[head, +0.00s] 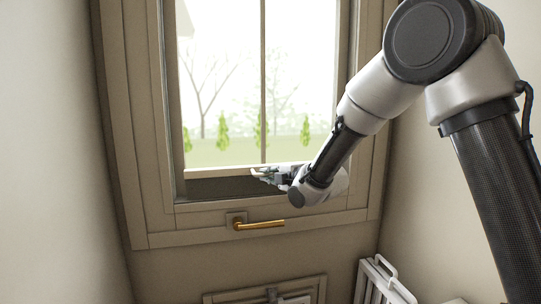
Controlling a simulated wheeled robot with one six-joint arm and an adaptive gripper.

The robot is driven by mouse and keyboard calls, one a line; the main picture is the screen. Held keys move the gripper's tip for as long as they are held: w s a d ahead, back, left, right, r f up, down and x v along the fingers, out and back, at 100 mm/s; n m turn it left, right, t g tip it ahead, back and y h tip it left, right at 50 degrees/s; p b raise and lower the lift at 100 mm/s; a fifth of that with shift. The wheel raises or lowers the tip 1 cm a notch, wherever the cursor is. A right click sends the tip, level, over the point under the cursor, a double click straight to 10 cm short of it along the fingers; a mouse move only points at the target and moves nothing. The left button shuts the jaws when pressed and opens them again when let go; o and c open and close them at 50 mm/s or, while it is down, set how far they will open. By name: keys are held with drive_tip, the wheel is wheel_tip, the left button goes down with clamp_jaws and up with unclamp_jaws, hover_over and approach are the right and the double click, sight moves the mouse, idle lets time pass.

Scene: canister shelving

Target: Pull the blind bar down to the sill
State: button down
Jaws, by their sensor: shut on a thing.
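The blind bar (222,173) is a thin pale bar running across the lower part of the window opening. A dark band (222,187) shows between it and the bottom of the window frame. My gripper (259,174) reaches in from the right and is shut on the bar, right of its middle. The fingers are small here and the exact contact is hard to make out. My gripper and wrist hide the right part of the bar. The sill (200,207) is the pale ledge just below the dark band, a short gap beneath the bar.
A brass handle (260,225) sticks out on the lower window frame, below my gripper. A white rack (384,282) stands at the lower right, and a framed panel (235,297) is at the bottom. Walls close in on both sides.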

drive_tip(key=shift+f, duration=1.6)
drive_tip(key=c, duration=1.5)
unclamp_jaws()
drive_tip(key=shift+r, duration=0.1)
drive_tip(key=v, duration=1.2)
